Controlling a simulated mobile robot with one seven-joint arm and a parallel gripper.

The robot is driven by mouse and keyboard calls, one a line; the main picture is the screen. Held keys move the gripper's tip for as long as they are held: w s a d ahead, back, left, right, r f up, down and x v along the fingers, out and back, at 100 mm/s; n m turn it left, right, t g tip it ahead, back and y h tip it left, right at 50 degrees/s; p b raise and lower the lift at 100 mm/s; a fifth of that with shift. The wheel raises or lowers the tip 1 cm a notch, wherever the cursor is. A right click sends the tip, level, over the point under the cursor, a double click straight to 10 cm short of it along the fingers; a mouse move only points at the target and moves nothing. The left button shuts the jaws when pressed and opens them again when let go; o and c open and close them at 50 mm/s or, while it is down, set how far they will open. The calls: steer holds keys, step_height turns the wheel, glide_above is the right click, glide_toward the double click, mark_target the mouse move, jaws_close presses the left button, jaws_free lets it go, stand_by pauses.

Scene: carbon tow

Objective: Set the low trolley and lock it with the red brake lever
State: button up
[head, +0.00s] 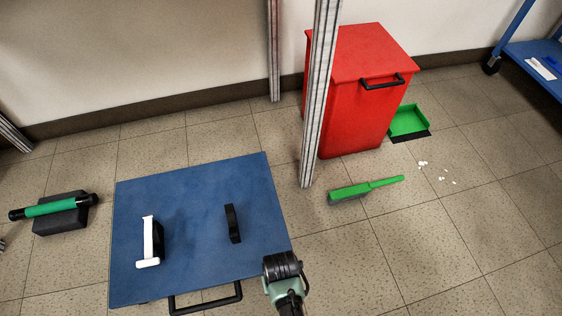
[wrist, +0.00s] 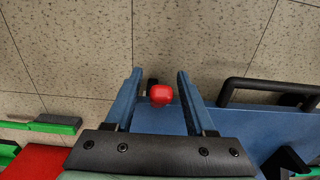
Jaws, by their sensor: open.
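The low trolley (head: 190,185) has a flat blue deck and stands on the tiled floor; its deck also shows in the wrist view (wrist: 250,125). The red knob of the brake lever (wrist: 161,95) shows in the wrist view, at the deck's edge. My gripper (wrist: 158,75) is open, its two fingers standing on either side of the knob with gaps visible. Whether the knob lies at finger depth I cannot tell. In the head view my dark wrist covers the trolley's near right corner, and the lever and fingers are hidden.
A black bar handle (head: 205,302) juts from the trolley's near edge. On the deck stand a black bracket (head: 232,223) and a white piece (head: 149,243). A red bin (head: 355,105), green brush (head: 365,189) and green dustpan (head: 408,121) lie beyond. Floor right is mostly clear.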

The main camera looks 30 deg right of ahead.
steer(key=shift+c, duration=0.2)
jaws_close()
stand_by(1.3)
